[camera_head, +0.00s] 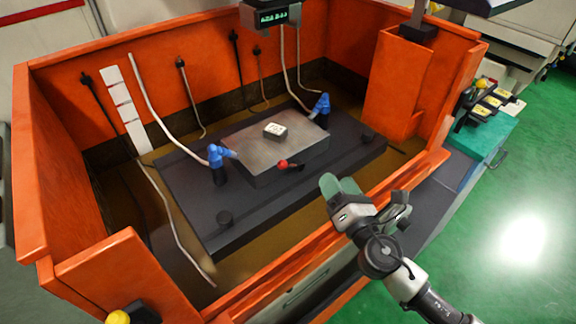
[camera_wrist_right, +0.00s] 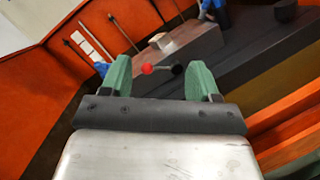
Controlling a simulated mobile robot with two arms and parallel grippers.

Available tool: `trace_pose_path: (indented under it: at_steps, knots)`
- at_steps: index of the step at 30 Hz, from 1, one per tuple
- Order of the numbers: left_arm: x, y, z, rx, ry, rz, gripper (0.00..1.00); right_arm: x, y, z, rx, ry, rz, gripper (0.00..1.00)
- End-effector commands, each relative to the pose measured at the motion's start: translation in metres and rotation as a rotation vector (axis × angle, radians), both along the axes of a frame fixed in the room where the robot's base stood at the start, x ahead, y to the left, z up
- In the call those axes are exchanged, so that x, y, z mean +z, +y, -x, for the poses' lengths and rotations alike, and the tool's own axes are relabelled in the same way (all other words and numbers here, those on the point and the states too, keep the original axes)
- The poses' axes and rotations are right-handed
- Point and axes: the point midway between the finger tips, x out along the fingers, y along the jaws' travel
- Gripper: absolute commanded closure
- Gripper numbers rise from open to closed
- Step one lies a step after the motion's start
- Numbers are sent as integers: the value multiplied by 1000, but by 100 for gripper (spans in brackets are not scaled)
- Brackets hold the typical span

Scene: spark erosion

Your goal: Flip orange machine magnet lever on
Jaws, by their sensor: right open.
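The orange machine (camera_head: 290,262) is an open tank with a dark base plate inside. A grey magnet block (camera_head: 258,160) sits on the plate. The magnet lever, with a red ball (camera_head: 282,164) on a short dark arm, is on the block's front side. My right gripper (camera_head: 338,187) is over the tank's front edge, to the right of and nearer than the lever. In the right wrist view its green fingers (camera_wrist_right: 158,80) are open and apart, with the red ball (camera_wrist_right: 147,69) and dark pivot (camera_wrist_right: 179,68) showing between them, ahead of the fingertips. My left gripper is not in view.
A small pale workpiece (camera_head: 275,130) lies on the block. Blue nozzles (camera_head: 216,156) and (camera_head: 321,104) stand at its left and right. A dark machine head (camera_head: 270,14) hangs above the back. The orange front wall runs below my right arm.

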Motion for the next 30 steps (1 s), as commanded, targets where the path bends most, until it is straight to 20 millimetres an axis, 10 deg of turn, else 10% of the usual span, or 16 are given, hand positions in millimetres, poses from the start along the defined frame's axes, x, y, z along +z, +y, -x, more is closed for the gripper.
trace_pose_path:
  at_steps: [9,30]
  knots:
    - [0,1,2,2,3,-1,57,-34,29,-17,280,-261,779,39]
    - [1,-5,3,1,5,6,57,-38,95,-94,295,-272,817,39]
